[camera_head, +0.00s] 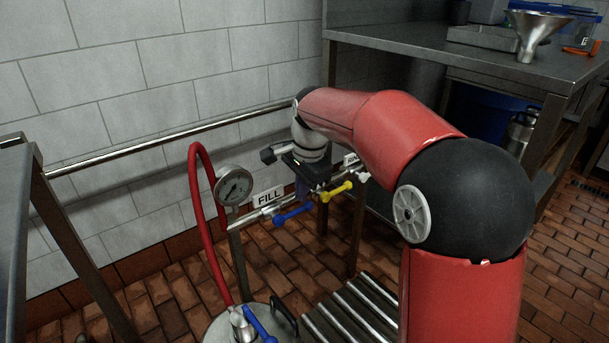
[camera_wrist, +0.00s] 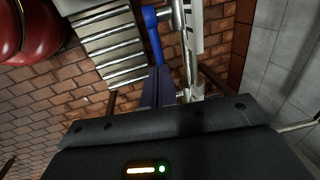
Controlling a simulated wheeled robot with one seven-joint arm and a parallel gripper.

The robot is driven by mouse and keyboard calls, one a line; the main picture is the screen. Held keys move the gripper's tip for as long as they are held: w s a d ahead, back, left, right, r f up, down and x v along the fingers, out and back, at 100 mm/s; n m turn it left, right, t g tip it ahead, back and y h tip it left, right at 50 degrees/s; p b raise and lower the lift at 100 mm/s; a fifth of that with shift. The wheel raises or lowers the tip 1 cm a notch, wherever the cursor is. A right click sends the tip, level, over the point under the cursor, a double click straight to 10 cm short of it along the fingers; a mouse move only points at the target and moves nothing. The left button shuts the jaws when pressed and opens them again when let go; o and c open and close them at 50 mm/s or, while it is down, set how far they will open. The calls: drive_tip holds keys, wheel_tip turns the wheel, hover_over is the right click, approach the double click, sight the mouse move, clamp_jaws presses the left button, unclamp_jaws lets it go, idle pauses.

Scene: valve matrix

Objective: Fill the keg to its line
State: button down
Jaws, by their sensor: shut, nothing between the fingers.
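The steel keg (camera_head: 205,328) stands at the bottom of the head view, mostly cut off, with a blue-handled coupler (camera_head: 258,322) on top. A red hose (camera_head: 207,230) runs down to it from beside a round gauge (camera_head: 233,186). A FILL sign (camera_head: 268,196) is above a pipe with a blue valve handle (camera_head: 292,215) and a yellow valve handle (camera_head: 337,190). My gripper (camera_head: 303,190) is shut and empty, just above the blue handle. In the wrist view its fingertips (camera_wrist: 158,88) are close to the blue handle (camera_wrist: 152,35); I cannot tell whether they touch. The fill line is not visible.
A roller conveyor (camera_head: 355,310) lies right of the keg. A steel table with a funnel (camera_head: 534,32) stands at the back right, a blue bin (camera_head: 490,112) below it. A rail (camera_head: 150,147) runs along the tiled wall. Another table edge (camera_head: 15,165) is at left.

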sight(304, 209)
drive_tip(key=shift+w+a+f, duration=0.1)
drive_tip(key=shift+w+f, duration=0.05)
drive_tip(key=shift+f, duration=0.65)
drive_tip(key=shift+w+a+f, duration=0.1)
drive_tip(key=shift+f, duration=0.7)
drive_tip(key=shift+d, duration=0.15)
drive_tip(key=y+p, duration=0.1)
drive_tip(key=g+y+p, duration=0.1)
drive_tip(key=shift+w+d+f+p, duration=0.2)
drive_tip(key=shift+f+p, duration=0.15)
drive_tip(key=f+g+y+p, duration=0.2)
drive_tip(key=p, duration=0.1)
drive_tip(key=shift+w+d+m+y, duration=0.1)
drive_tip(key=shift+d+m+y, duration=0.15)
drive_tip(key=shift+m+y, duration=0.05)
drive_tip(key=shift+a+f+g+y+p, duration=0.1)
drive_tip(key=shift+f+g+y+p, duration=0.5)
drive_tip(key=shift+f+y+p, duration=0.4)
drive_tip(key=shift+a+f, duration=0.1)
drive_tip(key=shift+f, duration=0.25)
drive_tip(key=shift+s+f, duration=0.2)
drive_tip(key=shift+f, duration=0.05)
idle(3.5)
